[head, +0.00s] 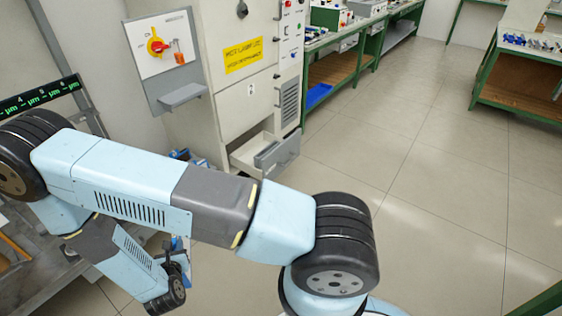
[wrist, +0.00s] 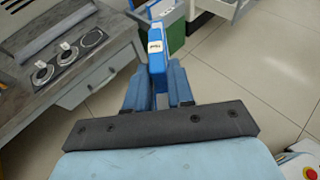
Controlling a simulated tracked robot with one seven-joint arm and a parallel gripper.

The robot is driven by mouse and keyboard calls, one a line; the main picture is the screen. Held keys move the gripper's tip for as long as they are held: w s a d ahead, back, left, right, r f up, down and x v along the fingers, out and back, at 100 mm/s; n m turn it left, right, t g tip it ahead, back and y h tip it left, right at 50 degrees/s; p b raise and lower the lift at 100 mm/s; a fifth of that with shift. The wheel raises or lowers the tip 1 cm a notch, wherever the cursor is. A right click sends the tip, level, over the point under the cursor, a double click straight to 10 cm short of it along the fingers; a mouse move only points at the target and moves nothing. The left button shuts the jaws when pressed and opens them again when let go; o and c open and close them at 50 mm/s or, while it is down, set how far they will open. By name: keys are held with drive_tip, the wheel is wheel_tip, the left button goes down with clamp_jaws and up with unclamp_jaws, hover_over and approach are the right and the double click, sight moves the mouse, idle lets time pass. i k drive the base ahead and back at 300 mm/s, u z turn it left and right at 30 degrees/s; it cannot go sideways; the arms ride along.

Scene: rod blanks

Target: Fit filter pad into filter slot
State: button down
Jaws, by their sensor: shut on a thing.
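My gripper (wrist: 157,88) is shut on a blue block with a small white label (wrist: 156,52), seemingly the filter pad. The block stands out beyond the two blue fingers in the wrist view, and the label is too small to read. In the head view my arm hides most of the gripper, and the held block cannot be made out clearly there. I cannot pick out the filter slot for certain in either view.
A grey workbench (wrist: 105,72) with round fittings lies left of the gripper. A green and grey container (wrist: 176,38) is just beyond the held block. A cabinet (head: 245,90) has an open drawer (head: 272,151). Open floor (head: 430,170) lies right.

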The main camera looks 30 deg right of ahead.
sight(265, 151)
drive_tip(key=u, duration=0.4)
drive_tip(key=i, duration=0.2)
drive_tip(key=z, duration=1.6)
drive_tip(key=i, duration=1.55)
drive_tip(key=u, duration=0.2)
